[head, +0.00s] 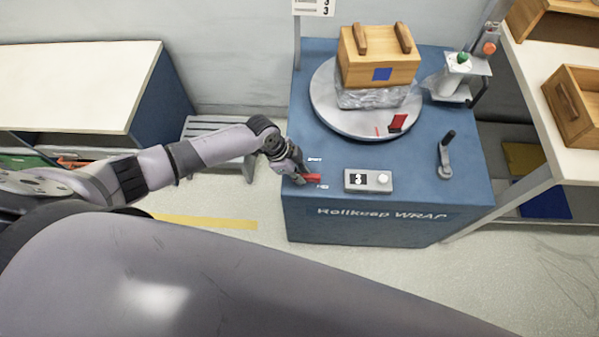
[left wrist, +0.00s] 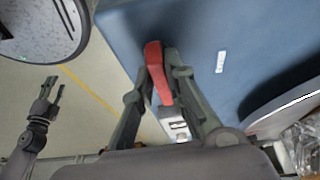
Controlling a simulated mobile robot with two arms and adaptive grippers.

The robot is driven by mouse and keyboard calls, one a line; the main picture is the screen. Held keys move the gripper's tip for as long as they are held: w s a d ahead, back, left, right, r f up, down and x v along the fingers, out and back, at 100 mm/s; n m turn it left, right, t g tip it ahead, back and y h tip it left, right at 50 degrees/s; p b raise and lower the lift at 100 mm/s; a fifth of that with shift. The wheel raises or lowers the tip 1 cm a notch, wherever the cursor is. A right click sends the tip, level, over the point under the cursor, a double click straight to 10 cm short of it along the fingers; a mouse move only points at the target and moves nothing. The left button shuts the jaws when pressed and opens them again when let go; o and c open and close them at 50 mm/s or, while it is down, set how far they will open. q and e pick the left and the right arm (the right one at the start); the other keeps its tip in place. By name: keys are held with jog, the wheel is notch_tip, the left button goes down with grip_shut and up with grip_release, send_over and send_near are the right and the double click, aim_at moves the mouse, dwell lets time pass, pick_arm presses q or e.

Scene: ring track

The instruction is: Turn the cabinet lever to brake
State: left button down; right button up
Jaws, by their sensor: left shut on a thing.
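The cabinet is the blue wrap machine (head: 340,220) in the middle of the head view. Its red lever (head: 313,178) sits at the left front of the top. My left gripper (head: 300,175) is shut on the red lever, which also shows between its two fingers in the left wrist view (left wrist: 156,70). Small white labels lie behind and in front of the lever, too small to read for sure. The lever's base is partly hidden by the fingers. My right gripper (left wrist: 54,92) shows in the left wrist view, open and empty, away from the cabinet.
A grey turntable (head: 345,122) carries a wrapped wooden box (head: 360,72). A control box with a white knob (head: 383,179) and a dark crank handle (head: 446,155) stand to the lever's right. A white-topped table (head: 80,85) stands left; another (head: 560,60) stands right.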

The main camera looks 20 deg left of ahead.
pick_arm(q)
jog(key=shift+s+r+n+t+p, duration=0.1)
jog(key=shift+r+n+t+p, duration=0.15)
jog(key=shift+n+p, duration=0.7)
jog(key=n+t+p, duration=0.1)
jog(key=n+p, duration=0.1)
jog(key=n+y+p, duration=0.1)
jog(key=n+p, duration=0.2)
jog(key=shift+d+t+p, duration=0.1)
jog(key=shift+t+p, duration=0.2)
jog(key=shift+t, duration=0.05)
jog(key=n+y+p, duration=0.1)
jog(key=n+p, duration=0.1)
jog(key=shift+n+t, duration=0.3)
jog(key=shift+n, duration=0.05)
jog(key=n+p, duration=0.1)
jog(key=n+y+p, duration=0.1)
jog(key=n, duration=0.1)
jog(key=shift+f+n+y, duration=0.2)
jog(key=shift+n+y, duration=0.1)
jog(key=shift+f+n+y, duration=0.1)
jog(key=shift+n+y, duration=0.4)
jog(key=shift+n, duration=0.7)
jog(key=shift+n+y, duration=0.4)
jog(key=shift+n, duration=0.7)
jog(key=c, duration=1.6)
grip_release()
